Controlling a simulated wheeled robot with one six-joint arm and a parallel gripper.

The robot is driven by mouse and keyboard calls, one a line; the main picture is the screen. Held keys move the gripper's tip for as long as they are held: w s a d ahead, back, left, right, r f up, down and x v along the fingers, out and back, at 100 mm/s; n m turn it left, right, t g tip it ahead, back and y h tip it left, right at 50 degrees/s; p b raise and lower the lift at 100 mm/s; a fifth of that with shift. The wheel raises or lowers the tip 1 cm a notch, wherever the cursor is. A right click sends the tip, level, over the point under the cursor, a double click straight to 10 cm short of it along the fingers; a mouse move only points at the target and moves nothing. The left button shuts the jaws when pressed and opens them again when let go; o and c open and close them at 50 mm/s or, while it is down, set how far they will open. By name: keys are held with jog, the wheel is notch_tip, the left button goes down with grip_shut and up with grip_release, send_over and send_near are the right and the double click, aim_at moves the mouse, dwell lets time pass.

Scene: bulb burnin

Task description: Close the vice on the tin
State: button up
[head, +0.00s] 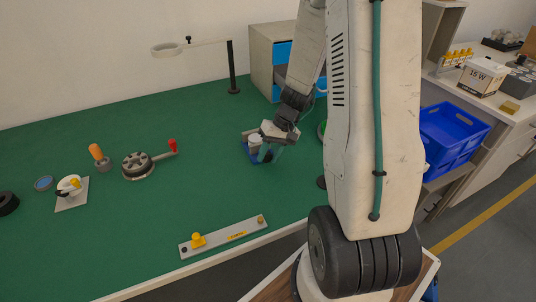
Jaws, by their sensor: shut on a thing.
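A small blue vice (254,154) stands on the green bench top, right of the middle of the bench. A pale, round-topped thing (254,139), which looks like the tin, shows at the vice's upper left; I cannot tell whether the jaws touch it. My gripper (267,153) reaches down from the upper right onto the vice. It is shut on a part of the vice, probably its handle. The gripper hides that part and the vice's right side.
A handwheel device (138,166) with a red knob stands to the left. A grey plate (223,238) with a yellow knob lies at the front edge. A lamp post (232,68) and a drawer cabinet (262,62) stand behind. Green bench between them is clear.

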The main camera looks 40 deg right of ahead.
jog(key=shift+d+f+t+y, duration=0.15)
jog(key=shift+t+y, duration=0.15)
jog(key=shift+y, duration=0.9)
jog(key=shift+s+y, duration=0.1)
jog(key=shift+y, duration=0.2)
jog(key=o, duration=1)
jog(key=shift+c, duration=0.2)
